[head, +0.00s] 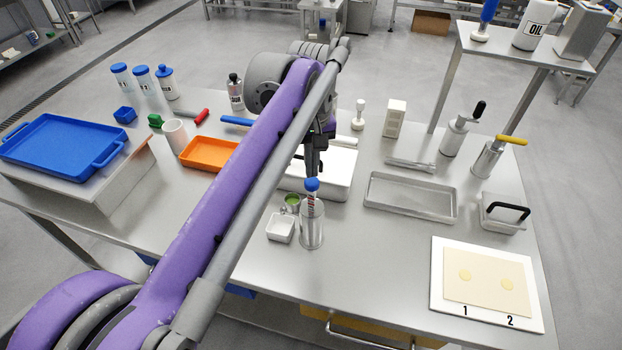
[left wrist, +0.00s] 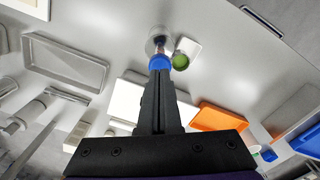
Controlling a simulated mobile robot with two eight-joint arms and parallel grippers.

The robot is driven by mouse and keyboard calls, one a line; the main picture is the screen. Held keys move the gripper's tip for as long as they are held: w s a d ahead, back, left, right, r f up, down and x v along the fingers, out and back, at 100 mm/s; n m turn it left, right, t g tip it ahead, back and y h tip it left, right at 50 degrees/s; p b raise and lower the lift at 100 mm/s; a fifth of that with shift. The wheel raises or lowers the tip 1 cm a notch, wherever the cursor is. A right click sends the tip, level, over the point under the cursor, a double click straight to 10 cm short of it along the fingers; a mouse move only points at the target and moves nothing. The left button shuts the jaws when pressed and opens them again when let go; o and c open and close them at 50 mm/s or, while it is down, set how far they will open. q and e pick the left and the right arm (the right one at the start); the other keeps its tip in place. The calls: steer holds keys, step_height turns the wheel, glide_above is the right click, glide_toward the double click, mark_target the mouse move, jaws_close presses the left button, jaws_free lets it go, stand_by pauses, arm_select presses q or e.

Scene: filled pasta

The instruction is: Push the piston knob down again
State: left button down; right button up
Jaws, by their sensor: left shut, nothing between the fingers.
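My left gripper (head: 316,172) is shut and empty, pointing down just above the knob. In the left wrist view, the shut fingers (left wrist: 159,80) end at the blue knob (left wrist: 159,63), with the cylinder (left wrist: 158,42) beyond. I cannot tell whether the fingertips touch the knob. My right gripper is in neither view.
A small white dish (head: 280,228) and a green-filled cup (head: 292,202) stand close left of the cylinder. A white tray (head: 335,185) lies behind it. A board with a pasta sheet (head: 436,275) is at the right front. The table in front of the cylinder is clear.

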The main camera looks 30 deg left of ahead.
mark_target(312, 181)
arm_select(q)
steer(key=shift+f, duration=0.1)
stand_by(0.4)
steer(key=shift+f+b, duration=2)
steer(key=shift+f, duration=1.65)
step_height(312, 181, up, 8)
steer(key=p, duration=0.6)
steer(key=shift+r, duration=0.1)
